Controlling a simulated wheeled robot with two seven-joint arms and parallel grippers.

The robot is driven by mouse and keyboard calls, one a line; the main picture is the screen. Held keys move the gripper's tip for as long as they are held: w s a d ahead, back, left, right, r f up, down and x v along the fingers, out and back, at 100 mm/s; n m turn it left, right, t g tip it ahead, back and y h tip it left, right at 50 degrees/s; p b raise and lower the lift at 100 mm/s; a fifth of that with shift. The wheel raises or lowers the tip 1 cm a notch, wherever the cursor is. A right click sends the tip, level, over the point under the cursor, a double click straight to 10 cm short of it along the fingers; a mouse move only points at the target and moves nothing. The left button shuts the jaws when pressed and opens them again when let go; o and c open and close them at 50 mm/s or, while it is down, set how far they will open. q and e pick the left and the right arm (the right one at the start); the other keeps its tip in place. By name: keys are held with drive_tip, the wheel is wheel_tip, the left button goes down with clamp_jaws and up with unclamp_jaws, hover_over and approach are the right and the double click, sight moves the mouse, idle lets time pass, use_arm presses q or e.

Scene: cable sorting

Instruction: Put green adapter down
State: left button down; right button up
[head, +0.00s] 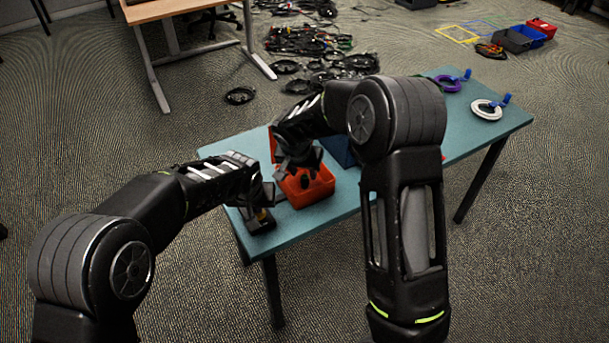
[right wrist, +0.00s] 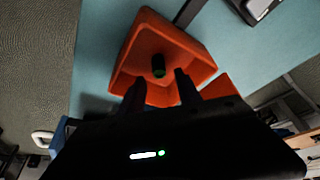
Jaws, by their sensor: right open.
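The green adapter (right wrist: 158,66) is a small dark cylinder with a green end, seen in the right wrist view inside the orange bin (right wrist: 150,28). The bin also shows on the table in the head view (head: 314,190). My right gripper (right wrist: 160,80) is open above the bin, its fingers apart on either side of the adapter with no clear contact. In the head view my right gripper (head: 301,172) hides the adapter. My left gripper (head: 262,203) is at the table's left end, beside the bin, over a dark object (head: 260,224); its jaws cannot be made out.
The teal table (head: 325,213) also carries a blue bin (head: 338,152) behind my right arm. A purple cable coil (head: 447,83) and a white cable coil (head: 486,110) lie at its far right. Many cables (head: 305,42) lie on the floor beyond.

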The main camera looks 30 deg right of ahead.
drive_tip(key=v, duration=0.8)
drive_tip(key=shift+r, duration=0.3)
drive_tip(key=shift+r, duration=0.1)
wheel_tip(320, 180, up, 12)
idle(0.9)
use_arm(q)
drive_tip(key=shift+r, duration=0.1)
wheel_tip(320, 180, up, 9)
idle(1.3)
idle(0.5)
